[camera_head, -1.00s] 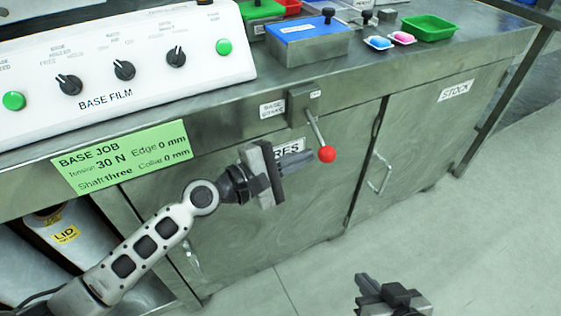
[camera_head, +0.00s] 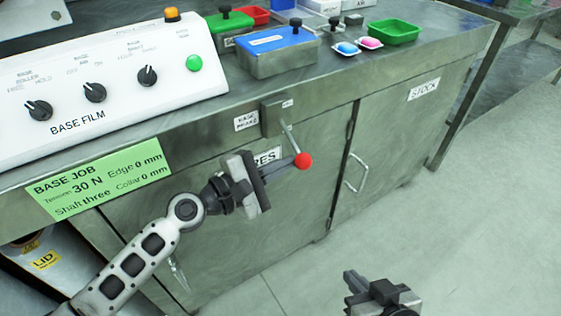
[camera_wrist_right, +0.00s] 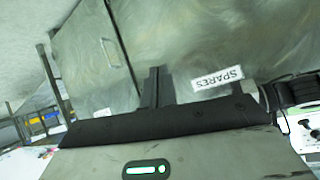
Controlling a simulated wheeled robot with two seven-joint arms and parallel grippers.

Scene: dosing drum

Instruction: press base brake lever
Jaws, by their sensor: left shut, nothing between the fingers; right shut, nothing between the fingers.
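The base brake lever is a thin metal rod with a red ball (camera_head: 303,161), slanting down to the right from a grey bracket (camera_head: 275,117) on the bench front, beside the BASE BRAKE label (camera_head: 246,121). My left gripper (camera_head: 285,165) is shut and empty, its fingers pointing right, just left of the ball. Whether they touch it is hard to tell. My right gripper (camera_head: 349,279) is shut and empty, low in the head view, away from the lever. Its fingers show in the right wrist view (camera_wrist_right: 157,88), before the cabinet front. The lever is not recognisable there.
A white BASE FILM panel (camera_head: 110,85) with knobs stands on the bench at left. A green job card (camera_head: 100,178) hangs below it. A blue-lidded box (camera_head: 280,52) and green tray (camera_head: 393,32) stand on top. The floor (camera_head: 430,240) at right is clear.

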